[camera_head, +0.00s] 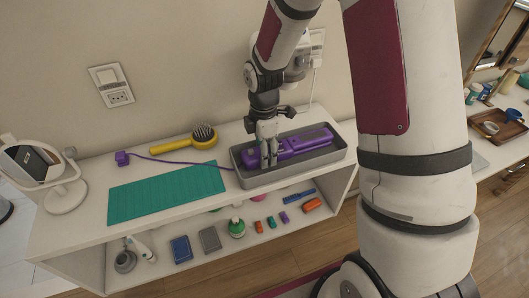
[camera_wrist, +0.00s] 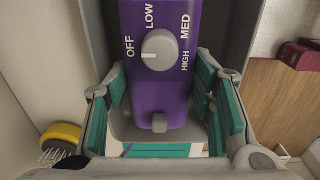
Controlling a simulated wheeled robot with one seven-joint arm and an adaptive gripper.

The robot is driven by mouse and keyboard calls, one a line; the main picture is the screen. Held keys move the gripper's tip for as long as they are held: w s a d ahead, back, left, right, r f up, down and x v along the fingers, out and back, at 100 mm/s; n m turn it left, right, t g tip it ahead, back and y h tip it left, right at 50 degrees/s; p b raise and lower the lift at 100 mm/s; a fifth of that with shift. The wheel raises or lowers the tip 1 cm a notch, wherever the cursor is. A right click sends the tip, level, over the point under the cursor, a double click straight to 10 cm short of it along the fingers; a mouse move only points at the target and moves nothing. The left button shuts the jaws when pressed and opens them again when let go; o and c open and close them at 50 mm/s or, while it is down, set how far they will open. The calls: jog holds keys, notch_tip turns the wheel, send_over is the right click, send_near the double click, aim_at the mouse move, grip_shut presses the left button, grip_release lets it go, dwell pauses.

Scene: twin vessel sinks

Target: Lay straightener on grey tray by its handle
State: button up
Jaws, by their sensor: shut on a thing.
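The purple straightener (camera_head: 303,142) lies lengthwise in the grey tray (camera_head: 240,171), which stands on the white shelf top. Its cord runs out to the left. My gripper (camera_head: 268,158) points down into the tray and is shut on the straightener's left end. In the wrist view the straightener (camera_wrist: 153,80) shows its grey dial and the marks OFF, LOW, MED and HIGH, between the teal finger pads of my gripper (camera_wrist: 164,112). Whether its underside touches the tray floor cannot be seen.
A teal mat (camera_head: 167,192) lies left of the tray, with a yellow hairbrush (camera_head: 190,140) and the purple plug (camera_head: 122,158) behind it. Bottles and small items sit on the shelf below.

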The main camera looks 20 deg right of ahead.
jog(key=shift+f, duration=0.5)
jog(key=shift+f, duration=0.1)
jog(key=o, duration=1.3)
jog(key=shift+c, duration=0.2)
notch_tip(320, 180, up, 12)
jog(key=s+r+m+t, duration=0.2)
jog(key=s+r+m, duration=0.6)
jog(key=s+m, duration=0.1)
jog(key=s+r+m+t, duration=0.3)
jog(key=s+r+m, duration=0.5)
jog(key=s, duration=0.4)
jog(key=shift+s+r+m+b, duration=0.15)
jog(key=shift+r+m+b, duration=0.1)
jog(key=shift+m+b, duration=0.2)
